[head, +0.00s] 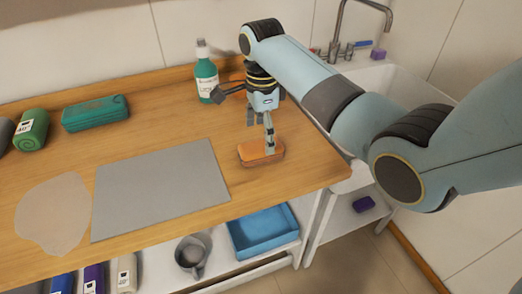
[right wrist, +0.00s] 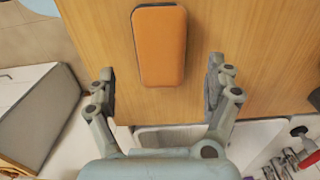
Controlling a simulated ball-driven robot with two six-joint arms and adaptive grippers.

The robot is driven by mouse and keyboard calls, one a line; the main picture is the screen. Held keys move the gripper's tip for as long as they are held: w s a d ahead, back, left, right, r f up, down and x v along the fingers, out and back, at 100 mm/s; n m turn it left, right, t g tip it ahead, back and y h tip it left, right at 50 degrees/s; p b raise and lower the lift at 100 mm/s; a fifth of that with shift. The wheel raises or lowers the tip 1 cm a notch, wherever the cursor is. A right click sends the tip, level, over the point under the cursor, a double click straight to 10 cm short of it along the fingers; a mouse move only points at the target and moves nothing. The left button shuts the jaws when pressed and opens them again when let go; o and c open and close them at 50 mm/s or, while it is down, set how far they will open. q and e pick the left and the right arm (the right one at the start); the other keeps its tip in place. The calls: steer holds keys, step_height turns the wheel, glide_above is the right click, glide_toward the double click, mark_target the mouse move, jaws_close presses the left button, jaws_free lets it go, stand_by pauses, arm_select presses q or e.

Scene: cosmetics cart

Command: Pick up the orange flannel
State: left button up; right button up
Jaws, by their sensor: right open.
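The orange flannel (head: 261,153) lies as a flat, rounded block near the right front corner of the wooden counter. In the right wrist view the flannel (right wrist: 159,45) lies lengthwise, ahead of and between the lines of my two fingers. My right gripper (head: 268,132) points down over the flannel in the head view, and its fingers hide a small part of it. In the right wrist view the gripper (right wrist: 161,82) is open with nothing between its fingers. I cannot tell the exact gap to the flannel. My left gripper is not in view.
A green bottle (head: 206,76) stands behind my right gripper. A sink (head: 400,88) is at right; a blue tray (head: 264,232) sits below.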

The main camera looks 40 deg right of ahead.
mark_target(261, 146)
step_height(261, 146, down, 6)
steer(key=shift+w+a+r, duration=0.1)
steer(key=shift+r, duration=0.05)
steer(key=c, duration=1.3)
